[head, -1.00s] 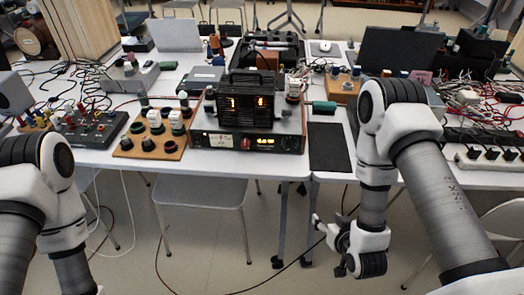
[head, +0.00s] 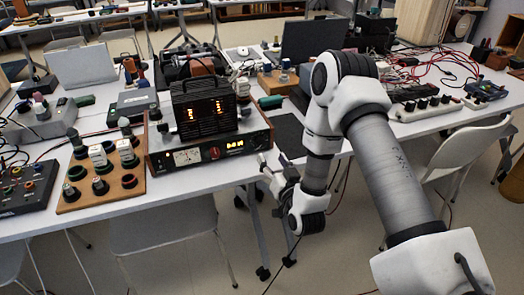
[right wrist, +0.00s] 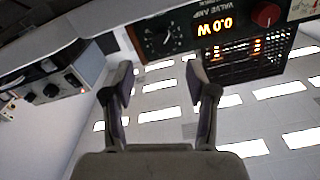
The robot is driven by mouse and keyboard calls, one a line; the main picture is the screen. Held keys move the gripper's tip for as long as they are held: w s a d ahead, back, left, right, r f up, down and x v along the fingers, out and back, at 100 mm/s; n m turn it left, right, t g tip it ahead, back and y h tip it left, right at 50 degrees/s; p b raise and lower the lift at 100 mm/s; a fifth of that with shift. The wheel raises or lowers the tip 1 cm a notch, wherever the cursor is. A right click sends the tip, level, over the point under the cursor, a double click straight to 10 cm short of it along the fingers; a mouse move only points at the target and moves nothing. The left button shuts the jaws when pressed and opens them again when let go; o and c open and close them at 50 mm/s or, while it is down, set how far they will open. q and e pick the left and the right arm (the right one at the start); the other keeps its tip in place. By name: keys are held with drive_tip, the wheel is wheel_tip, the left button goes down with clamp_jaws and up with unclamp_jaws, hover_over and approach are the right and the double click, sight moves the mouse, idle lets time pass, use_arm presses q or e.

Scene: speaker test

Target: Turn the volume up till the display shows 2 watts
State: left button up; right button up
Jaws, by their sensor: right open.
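The valve amplifier (head: 165,162) stands on the table with its dark front facing me. Its lit display (head: 235,144) shows upside down in the right wrist view (right wrist: 214,26), where it reads 0.0 W. A black dial knob (right wrist: 161,40) and a red knob (right wrist: 265,15) flank the display there; the red knob also shows in the head view (head: 214,153). My right gripper (head: 268,168) is open and empty, just in front of the amplifier's right end. In the right wrist view its spread fingers (right wrist: 160,85) point towards the black knob, apart from it. My left gripper is out of view.
A black caged unit with glowing tubes (head: 205,108) sits on top of the amplifier. A wooden board with several knobs (head: 125,185) lies to its left, and a dark mat (head: 285,128) to its right. The table's front edge runs close below the amplifier.

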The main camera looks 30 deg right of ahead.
sight(262, 144)
drive_tip(key=x, duration=0.6)
drive_tip(key=shift+w+a, duration=0.2)
drive_tip(key=shift+w, duration=0.15)
drive_tip(key=shift+r, duration=0.1)
clamp_jaws()
drive_tip(key=m+b, duration=0.3)
drive_tip(key=m, duration=0.1)
drive_tip(key=shift+m, duration=0.3)
drive_tip(key=m+b, duration=0.2)
drive_tip(key=m, duration=0.1)
drive_tip(key=shift+m+b, duration=0.9)
drive_tip(key=shift+m, duration=0.5)
